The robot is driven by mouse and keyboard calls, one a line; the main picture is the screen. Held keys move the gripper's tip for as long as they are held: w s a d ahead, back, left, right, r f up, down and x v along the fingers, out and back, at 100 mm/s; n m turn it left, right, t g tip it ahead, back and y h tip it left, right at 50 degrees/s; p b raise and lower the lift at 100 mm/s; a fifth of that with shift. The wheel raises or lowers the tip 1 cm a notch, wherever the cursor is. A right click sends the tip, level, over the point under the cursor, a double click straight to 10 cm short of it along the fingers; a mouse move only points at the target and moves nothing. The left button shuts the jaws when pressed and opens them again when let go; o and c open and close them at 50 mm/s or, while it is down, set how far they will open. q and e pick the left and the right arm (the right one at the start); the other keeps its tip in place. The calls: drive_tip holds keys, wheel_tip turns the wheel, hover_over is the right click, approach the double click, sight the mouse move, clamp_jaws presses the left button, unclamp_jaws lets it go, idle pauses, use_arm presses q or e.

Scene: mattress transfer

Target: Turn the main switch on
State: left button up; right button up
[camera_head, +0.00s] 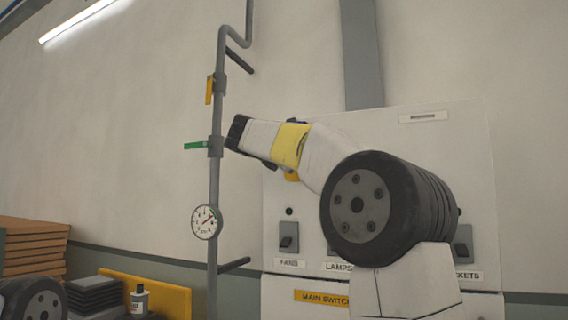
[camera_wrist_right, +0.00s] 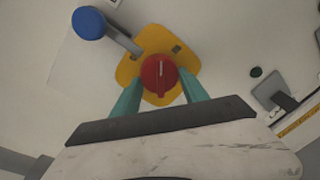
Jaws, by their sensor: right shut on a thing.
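In the right wrist view a red rotary knob (camera_wrist_right: 160,74) sits on a yellow plate (camera_wrist_right: 128,70). The two teal fingers of my right gripper (camera_wrist_right: 160,92) close around the knob from both sides. A grey lever (camera_wrist_right: 122,38) with a round blue end (camera_wrist_right: 89,23) reaches over the plate's upper left. In the head view my right arm covers the knob, and only a bit of the yellow plate (camera_head: 292,176) shows below it. A yellow "MAIN SWITCH" label (camera_head: 322,298) is low on the wall panel (camera_head: 410,118). My left gripper is out of view.
Left of the panel runs a grey pipe (camera_head: 214,175) with a yellow handle (camera_head: 209,90), a green handle (camera_head: 195,145) and a gauge (camera_head: 204,222). A FANS switch (camera_head: 289,237) is beside my arm. Stacked boards (camera_head: 35,245) and a bottle (camera_head: 139,298) stand lower left.

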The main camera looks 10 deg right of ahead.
drive_tip(key=shift+r+m+t+y, duration=0.1)
drive_tip(key=shift+m+t+y, duration=0.3)
drive_tip(key=shift+m, duration=3.1)
drive_tip(key=o, duration=1.4)
drive_tip(key=shift+r, duration=0.1)
drive_tip(key=v, duration=0.8)
